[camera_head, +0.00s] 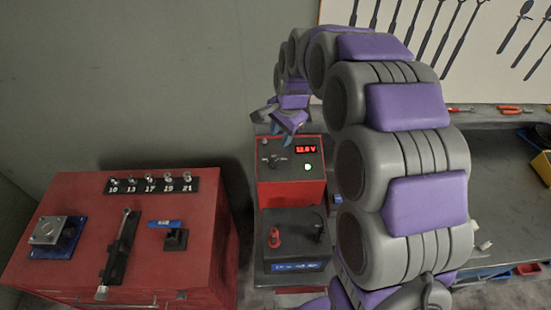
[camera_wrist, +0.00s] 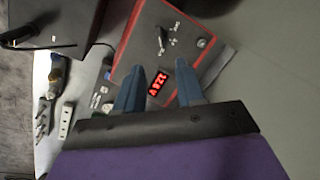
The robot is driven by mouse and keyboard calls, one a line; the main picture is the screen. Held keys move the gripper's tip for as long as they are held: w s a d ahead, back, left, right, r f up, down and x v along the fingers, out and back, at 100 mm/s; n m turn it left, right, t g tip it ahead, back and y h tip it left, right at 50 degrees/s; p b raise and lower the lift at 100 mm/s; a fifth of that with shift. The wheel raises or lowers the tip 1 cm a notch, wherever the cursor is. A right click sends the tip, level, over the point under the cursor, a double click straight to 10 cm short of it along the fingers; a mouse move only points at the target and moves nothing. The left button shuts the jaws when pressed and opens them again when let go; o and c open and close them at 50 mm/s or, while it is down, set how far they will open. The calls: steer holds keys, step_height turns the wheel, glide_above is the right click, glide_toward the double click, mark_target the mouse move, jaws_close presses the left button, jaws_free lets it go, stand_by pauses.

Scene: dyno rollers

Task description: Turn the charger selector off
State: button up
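The charger (camera_head: 291,170) is a red box with a dark sloped panel behind the black battery in the head view. Its red display reads about 12.8 V, and a green light glows below it. The charger selector (camera_head: 270,159) is a small knob on the left of that panel; it also shows in the wrist view (camera_wrist: 162,42) with small markings around it. My gripper (camera_head: 287,133) hangs just above the panel's back edge. In the wrist view my gripper's two blue fingers (camera_wrist: 160,90) are apart with nothing between them, and the display (camera_wrist: 157,84) shows in the gap. The selector lies beyond the fingertips, untouched.
A black battery (camera_head: 295,240) with red and black terminals stands in front of the charger. A red cabinet (camera_head: 60,200) with sockets and a torque wrench is at left. A grey bench (camera_head: 505,190) with tools and bins is at right.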

mark_target(274, 162)
steer(key=f, duration=0.4)
steer(key=w+a+f, duration=0.1)
steer(key=f, duration=0.4)
steer(key=w+a+f+p, duration=0.1)
steer(key=f, duration=0.4)
steer(key=shift+w+f, duration=0.1)
steer(key=shift+f, duration=0.05)
steer(key=shift+d, duration=0.1)
jaws_close()
